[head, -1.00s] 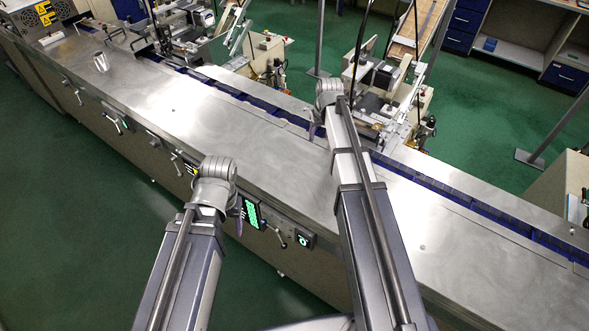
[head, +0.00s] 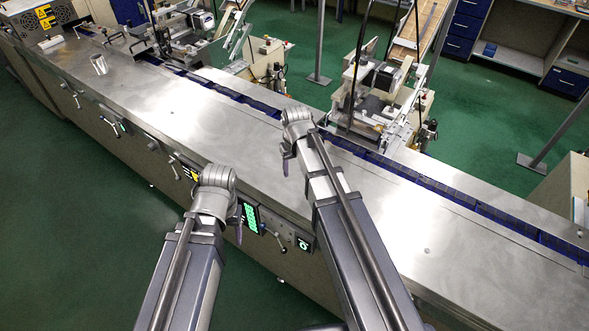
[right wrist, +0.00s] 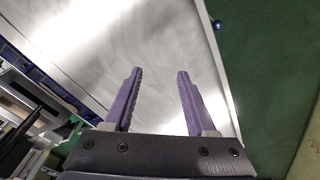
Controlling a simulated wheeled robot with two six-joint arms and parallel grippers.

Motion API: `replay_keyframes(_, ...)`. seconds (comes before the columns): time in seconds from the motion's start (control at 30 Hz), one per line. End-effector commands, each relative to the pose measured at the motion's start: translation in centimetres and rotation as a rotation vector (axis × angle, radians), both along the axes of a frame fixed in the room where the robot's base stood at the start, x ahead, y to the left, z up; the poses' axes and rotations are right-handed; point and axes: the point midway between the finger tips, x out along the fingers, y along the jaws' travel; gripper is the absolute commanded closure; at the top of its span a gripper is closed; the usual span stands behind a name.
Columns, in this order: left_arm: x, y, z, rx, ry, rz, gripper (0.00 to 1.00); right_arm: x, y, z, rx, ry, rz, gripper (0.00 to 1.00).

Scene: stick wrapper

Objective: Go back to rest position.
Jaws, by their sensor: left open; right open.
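My right gripper (head: 286,166) hangs mostly hidden below its wrist, with a purple fingertip showing over the steel worktop of the wrapping machine. In the right wrist view its two purple fingers (right wrist: 158,73) are spread apart with nothing between them, over bare steel. My left gripper (head: 239,230) is mostly hidden under its wrist at the front edge of the machine; a little purple finger shows and it is open. I see nothing held by it.
The long steel worktop (head: 190,112) is largely clear, with a small metal cup (head: 99,64) at the far left. A blue conveyor channel (head: 430,185) runs along its back. Wrapper units (head: 375,90) stand behind it. A green-lit panel (head: 250,216) is on the front, near my left gripper.

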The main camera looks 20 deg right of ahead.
Motion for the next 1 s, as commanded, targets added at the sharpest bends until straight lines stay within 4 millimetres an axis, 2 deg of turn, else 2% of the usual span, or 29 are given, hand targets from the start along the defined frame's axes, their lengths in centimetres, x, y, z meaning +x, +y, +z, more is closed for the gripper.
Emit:
replay_keyframes(0.37, 0.0, 0.0, -0.3, 0.001, 0.000, -0.003, 0.36, -0.5, 0.4, -0.3, -0.001, 0.004, 0.006, 0.44)
replay_keyframes(0.47, 0.0, 0.0, -1.4, 0.001, 0.000, -0.003, 0.36, -3.1, 2.5, -1.5, -0.011, 0.025, 0.040, 0.44)
replay_keyframes(0.6, 0.0, 0.0, -3.7, 0.001, 0.000, -0.004, 0.36, -9.2, 6.8, -3.8, -0.038, 0.081, 0.114, 0.44)
replay_keyframes(0.7, 0.0, 0.0, -5.0, 0.001, 0.000, -0.005, 0.36, -13.3, 8.9, -5.1, -0.063, 0.117, 0.162, 0.44)
replay_keyframes(0.8, 0.0, 0.0, -5.8, 0.001, 0.000, -0.006, 0.36, -16.3, 10.2, -5.9, -0.084, 0.145, 0.198, 0.44)
replay_keyframes(0.9, 0.0, 0.0, -6.2, 0.001, 0.000, -0.006, 0.36, -18.0, 10.8, -6.3, -0.098, 0.161, 0.218, 0.44)
replay_keyframes(1.0, 0.0, 0.0, -6.2, 0.001, 0.000, -0.006, 0.36, -18.5, 11.1, -6.2, -0.103, 0.167, 0.224, 0.44)
